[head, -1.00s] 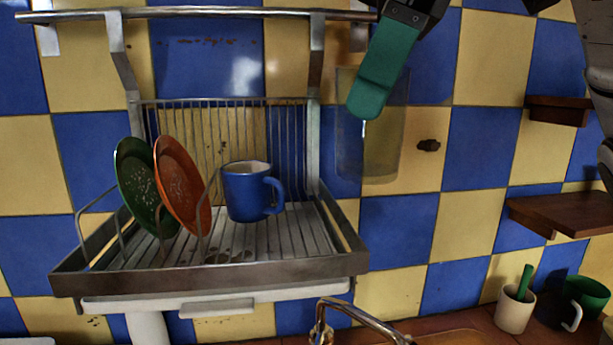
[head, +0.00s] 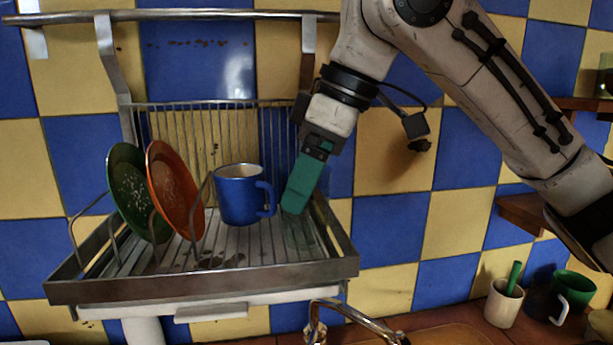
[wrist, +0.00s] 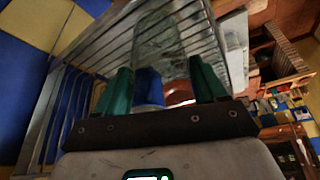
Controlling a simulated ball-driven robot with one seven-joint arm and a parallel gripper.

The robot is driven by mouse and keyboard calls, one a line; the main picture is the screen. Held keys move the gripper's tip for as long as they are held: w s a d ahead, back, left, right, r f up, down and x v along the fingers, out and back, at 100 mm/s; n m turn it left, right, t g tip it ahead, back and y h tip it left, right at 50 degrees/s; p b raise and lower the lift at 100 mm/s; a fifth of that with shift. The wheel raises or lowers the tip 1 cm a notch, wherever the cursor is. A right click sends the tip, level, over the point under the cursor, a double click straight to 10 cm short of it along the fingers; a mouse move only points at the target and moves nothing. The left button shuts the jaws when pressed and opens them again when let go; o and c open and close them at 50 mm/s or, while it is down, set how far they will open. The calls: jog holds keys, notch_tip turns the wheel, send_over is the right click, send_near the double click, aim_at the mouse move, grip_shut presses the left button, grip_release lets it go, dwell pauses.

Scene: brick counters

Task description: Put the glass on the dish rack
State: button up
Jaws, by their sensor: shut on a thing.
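The dish rack (head: 215,272) hangs on the tiled wall. My gripper (head: 297,200) has teal fingers and is at the right end of the rack, just right of the blue mug. The glass (head: 300,235) is clear and faint, at the fingertips low over the rack's right floor. In the wrist view the glass (wrist: 180,45) stretches between the two teal fingers of my gripper (wrist: 165,85), which is shut on it. I cannot tell whether the glass touches the rack floor.
On the rack stand a blue mug (head: 240,195), an orange plate (head: 174,190) and a green plate (head: 130,190). A tap (head: 350,315) is below. Cups (head: 505,303) stand on the counter at right. A wooden shelf (head: 522,212) is on the right wall.

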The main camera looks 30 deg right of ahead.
jog(key=shift+f, duration=0.15)
jog(key=o, duration=1.1)
jog(key=shift+o, duration=0.2)
jog(key=v, duration=1.2)
